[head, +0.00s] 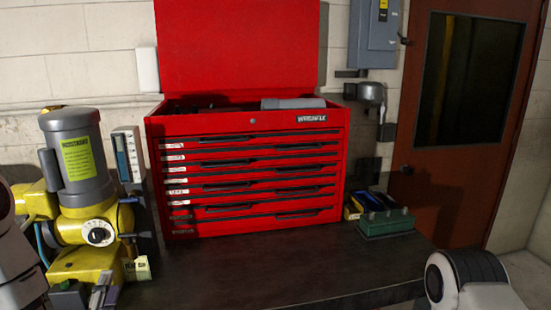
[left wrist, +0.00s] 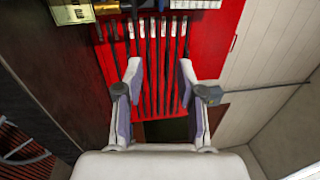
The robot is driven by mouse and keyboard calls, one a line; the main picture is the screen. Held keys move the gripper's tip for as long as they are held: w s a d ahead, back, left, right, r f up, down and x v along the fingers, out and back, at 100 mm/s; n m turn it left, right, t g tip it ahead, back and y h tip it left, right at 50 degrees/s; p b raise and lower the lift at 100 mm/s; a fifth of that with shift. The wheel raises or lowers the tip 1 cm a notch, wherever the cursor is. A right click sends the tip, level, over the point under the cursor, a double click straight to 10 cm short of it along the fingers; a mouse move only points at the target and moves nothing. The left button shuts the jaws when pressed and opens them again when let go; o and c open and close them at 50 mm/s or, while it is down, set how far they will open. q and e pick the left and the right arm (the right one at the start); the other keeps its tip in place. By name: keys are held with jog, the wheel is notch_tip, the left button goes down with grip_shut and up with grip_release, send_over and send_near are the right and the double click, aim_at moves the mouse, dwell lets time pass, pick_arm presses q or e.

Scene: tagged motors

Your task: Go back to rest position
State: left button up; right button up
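My left gripper (left wrist: 160,75) is open in the left wrist view, its two pale fingers apart with nothing held between them. Past the fingertips is the red tool chest (left wrist: 205,60), turned sideways in that view. In the head view, white parts of my left arm come in at the lower left edge, beside the yellow machine (head: 78,262); the gripper is hard to make out there. A white and black link of my right arm is at the lower right of the head view. My right gripper is out of view.
The red chest (head: 255,155) stands lid up on the dark bench (head: 270,265), whose front middle is clear. A grey motor with a yellow tag (head: 75,150) stands upright at the left. A green block (head: 386,222) sits right of the chest, near a brown door (head: 460,120).

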pick_arm(q)
jog(key=s+d+f+n+g+h, duration=0.1)
jog(key=s+d+f+g, duration=0.2)
jog(key=f, duration=0.6)
jog(key=s+d+f+g+h, duration=0.2)
jog(key=s+f+g, duration=0.15)
jog(key=f, duration=0.55)
jog(key=s+d+f+n+g+h, duration=0.1)
jog(key=s+d+f+g, duration=0.2)
jog(key=f, duration=0.6)
jog(key=s+f+n+g, duration=0.4)
jog(key=s+n+g, duration=0.1)
jog(key=s+n, duration=0.2)
jog(key=s+d+f+n+g, duration=0.1)
jog(key=s+f+n+g, duration=0.3)
jog(key=s+n, duration=0.3)
jog(key=shift+s+f+g+h, duration=0.15)
jog(key=shift+s+g+h, duration=0.15)
jog(key=shift+s+g, duration=0.15)
